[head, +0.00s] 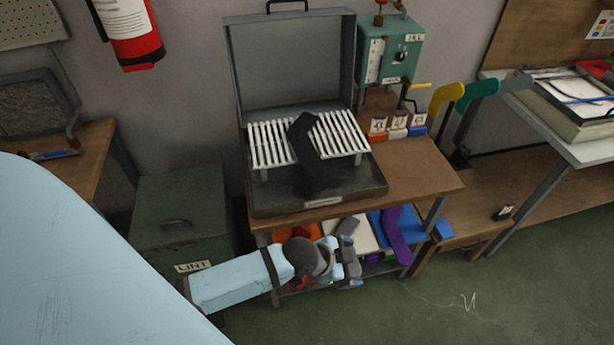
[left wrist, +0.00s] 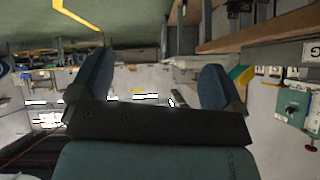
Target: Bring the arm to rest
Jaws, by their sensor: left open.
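My left gripper (head: 352,272) is in front of the wooden table, low beside its lower shelf, at the end of my light blue arm. In the left wrist view its two dark blue fingers (left wrist: 152,85) stand wide apart with nothing between them. A black sock (head: 306,150) lies over the white slatted rack in the open grey case (head: 262,205) on the table. The gripper is below and apart from both. My right gripper is in neither view.
The wooden table (head: 425,180) has a lower shelf with coloured items, and a purple sock-shaped piece (head: 399,235) hangs at its front. A green lint bin (head: 180,215) stands left. Yellow (head: 447,97) and teal (head: 478,92) sock shapes stand at right. The green floor front right is clear.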

